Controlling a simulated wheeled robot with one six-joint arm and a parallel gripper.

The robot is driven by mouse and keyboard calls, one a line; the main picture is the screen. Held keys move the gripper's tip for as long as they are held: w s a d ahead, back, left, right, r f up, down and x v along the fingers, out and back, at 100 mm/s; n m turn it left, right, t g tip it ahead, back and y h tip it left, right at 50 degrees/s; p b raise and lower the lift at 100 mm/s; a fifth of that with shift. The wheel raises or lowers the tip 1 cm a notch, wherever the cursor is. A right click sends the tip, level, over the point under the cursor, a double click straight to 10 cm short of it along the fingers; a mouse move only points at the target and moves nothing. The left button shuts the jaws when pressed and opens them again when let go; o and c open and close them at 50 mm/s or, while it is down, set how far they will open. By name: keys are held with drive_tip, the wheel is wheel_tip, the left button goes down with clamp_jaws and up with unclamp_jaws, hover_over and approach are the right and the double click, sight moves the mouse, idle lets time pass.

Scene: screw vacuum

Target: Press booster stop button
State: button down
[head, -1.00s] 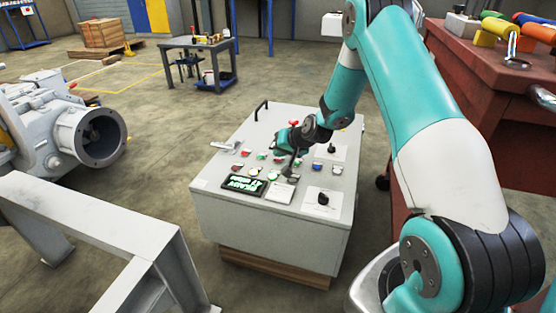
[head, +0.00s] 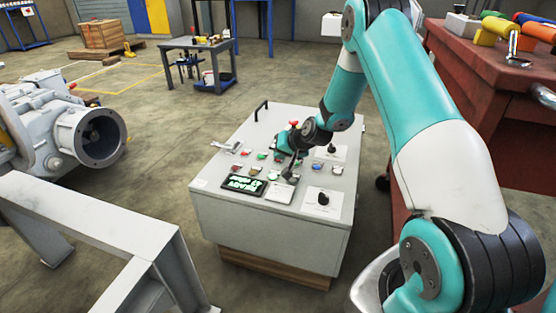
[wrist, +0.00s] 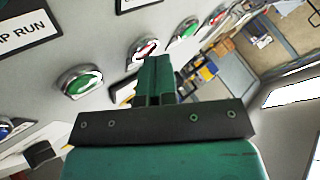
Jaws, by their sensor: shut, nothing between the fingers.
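The grey control box (head: 215,198) stands in the middle of the head view, with rows of coloured buttons on its sloped top. My gripper (head: 290,176) is shut and empty, pointing down at the lower right buttons. In the wrist view, the closed fingers (wrist: 154,62) overlap the lower edge of a red button (wrist: 143,47); I cannot tell whether they touch it. A green button (wrist: 82,82) is left of the fingers and another green button (wrist: 185,29) is to the right. Which one is the booster stop button cannot be read; its label is hidden or cut off.
A lit green display (head: 243,185) and a black knob (head: 323,198) are on the box's front part. A black handle (head: 261,109) rises at its back left. A red workbench (head: 480,80) stands right, a grey pump (head: 85,135) left.

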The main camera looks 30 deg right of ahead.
drive_tip(key=shift+r+p, duration=0.65)
drive_tip(key=shift+r, duration=0.15)
drive_tip(key=shift+r, duration=0.15)
wheel_tip(320, 180, up, 5)
drive_tip(key=p, duration=0.4)
drive_tip(key=shift+a, duration=0.1)
idle(0.5)
